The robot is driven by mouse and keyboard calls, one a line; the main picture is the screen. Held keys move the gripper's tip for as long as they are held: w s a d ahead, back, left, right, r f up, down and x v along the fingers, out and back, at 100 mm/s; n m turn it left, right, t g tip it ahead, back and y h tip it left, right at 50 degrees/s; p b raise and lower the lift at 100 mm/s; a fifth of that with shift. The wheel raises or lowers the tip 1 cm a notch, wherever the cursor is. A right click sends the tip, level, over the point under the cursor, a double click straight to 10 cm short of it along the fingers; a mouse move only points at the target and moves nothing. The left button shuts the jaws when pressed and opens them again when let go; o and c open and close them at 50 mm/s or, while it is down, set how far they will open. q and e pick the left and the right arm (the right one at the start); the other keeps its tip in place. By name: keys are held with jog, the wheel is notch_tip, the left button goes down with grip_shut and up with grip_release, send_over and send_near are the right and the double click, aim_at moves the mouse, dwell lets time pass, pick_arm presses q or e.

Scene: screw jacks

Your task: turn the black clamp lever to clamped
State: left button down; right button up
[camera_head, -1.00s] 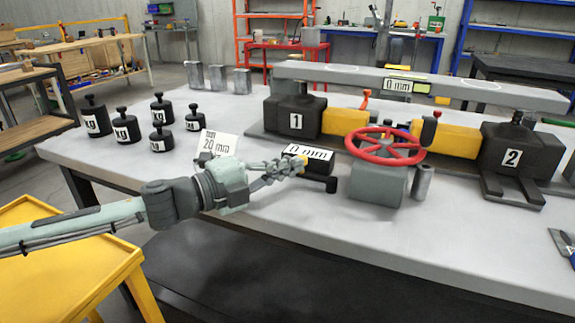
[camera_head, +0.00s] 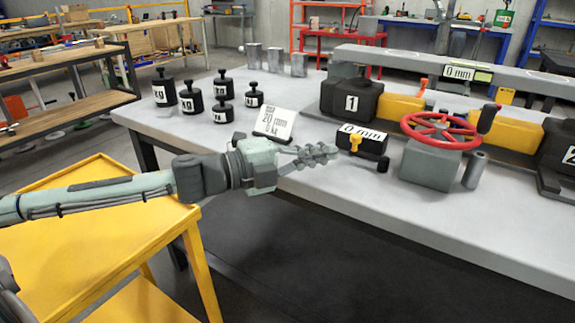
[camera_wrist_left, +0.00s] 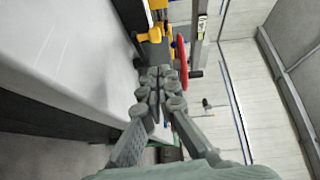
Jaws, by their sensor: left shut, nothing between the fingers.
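My left gripper (camera_head: 328,153) is shut and empty, held above the front part of the grey table (camera_head: 330,190). Its fingertips are just left of the black box (camera_head: 362,143) marked "0 mm", apart from it as far as I can tell. The closed fingers also show in the wrist view (camera_wrist_left: 160,85). A yellow knob (camera_head: 354,140) is on the box's front, and a short black piece (camera_head: 383,165) sticks out at its lower right. A black upright handle (camera_head: 488,118) stands behind the red handwheel (camera_head: 440,128). I cannot tell which black part is the clamp lever. My right gripper is out of view.
A "20 mm" card (camera_head: 274,124) stands behind my left gripper. Several black weights (camera_head: 190,98) are at the left of the table. A grey block (camera_head: 430,165) carries the handwheel, and a grey cylinder (camera_head: 474,172) stands beside it. A yellow cart (camera_head: 110,225) is below my arm.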

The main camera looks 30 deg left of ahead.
pick_arm(q)
jog(key=shift+v, duration=1.05)
jog(key=p+v, duration=0.1)
jog(key=v, duration=0.3)
jog(key=shift+s+a+r, duration=0.1)
jog(key=shift+s+a, duration=0.1)
jog(key=shift+s, duration=0.05)
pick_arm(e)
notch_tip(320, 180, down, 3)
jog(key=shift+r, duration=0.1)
